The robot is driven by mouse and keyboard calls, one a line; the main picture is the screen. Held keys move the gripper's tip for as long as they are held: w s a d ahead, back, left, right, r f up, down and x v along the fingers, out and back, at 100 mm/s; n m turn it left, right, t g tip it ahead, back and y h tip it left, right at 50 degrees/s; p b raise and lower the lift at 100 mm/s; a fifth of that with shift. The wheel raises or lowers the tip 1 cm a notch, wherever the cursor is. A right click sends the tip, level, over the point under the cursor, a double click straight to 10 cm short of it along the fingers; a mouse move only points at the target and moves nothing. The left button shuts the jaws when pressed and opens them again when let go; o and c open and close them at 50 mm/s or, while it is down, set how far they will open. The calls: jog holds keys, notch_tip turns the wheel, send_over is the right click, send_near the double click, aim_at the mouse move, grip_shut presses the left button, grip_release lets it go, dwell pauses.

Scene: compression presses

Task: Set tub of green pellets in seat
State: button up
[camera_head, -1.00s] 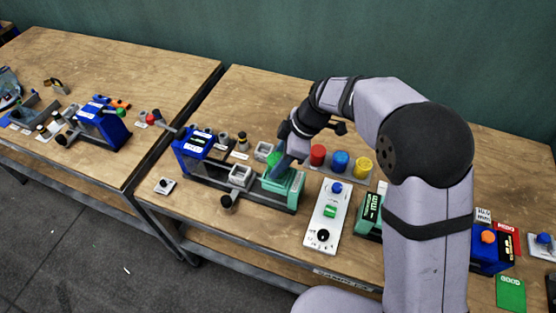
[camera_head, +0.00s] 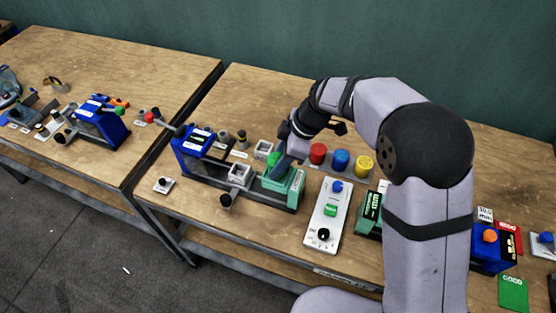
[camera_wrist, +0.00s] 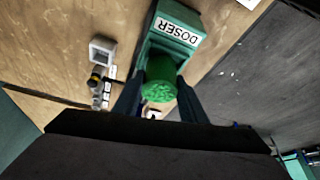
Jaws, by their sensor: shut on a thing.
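The tub of green pellets (camera_wrist: 159,82) is between the fingers of my gripper (camera_wrist: 160,90) in the wrist view, with the pellets showing at its open top. My gripper is shut on it. The tub is right up against the green doser (camera_wrist: 182,18) labelled DOSER; I cannot tell if it is fully down in a seat there. In the head view the tub (camera_head: 274,158) shows as a green patch at the doser (camera_head: 292,187), partly hidden by my gripper (camera_head: 283,163).
A blue press (camera_head: 192,150) and a grey square cup (camera_head: 240,173) stand left of the doser. Red (camera_head: 318,153), blue (camera_head: 341,160) and yellow (camera_head: 364,166) tubs stand right of my gripper. A white control panel (camera_head: 325,215) lies at the front right.

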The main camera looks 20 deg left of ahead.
jog(key=shift+f, duration=0.3)
jog(key=o, duration=1.2)
jog(key=shift+c, duration=0.2)
jog(key=b+v, duration=0.2)
jog(key=v, duration=0.5)
jog(key=shift+r, duration=0.2)
jog(key=shift+d, duration=0.15)
jog(key=s+d+f+m+t+h, duration=0.1)
jog(key=s+d+f+m+h, duration=0.15)
jog(key=d+m, duration=1.05)
jog(key=s+d+f+m+h, duration=0.1)
jog(key=s+d+f+m, duration=0.1)
jog(key=s+d+m, duration=0.2)
jog(key=s+d+f+m+h, duration=0.1)
jog(key=s+d+f+m, duration=0.2)
jog(key=s+d, duration=0.5)
jog(key=d+m, duration=0.1)
jog(key=d, duration=0.4)
jog(key=shift+s+p, duration=0.15)
jog(key=shift+p, duration=0.2)
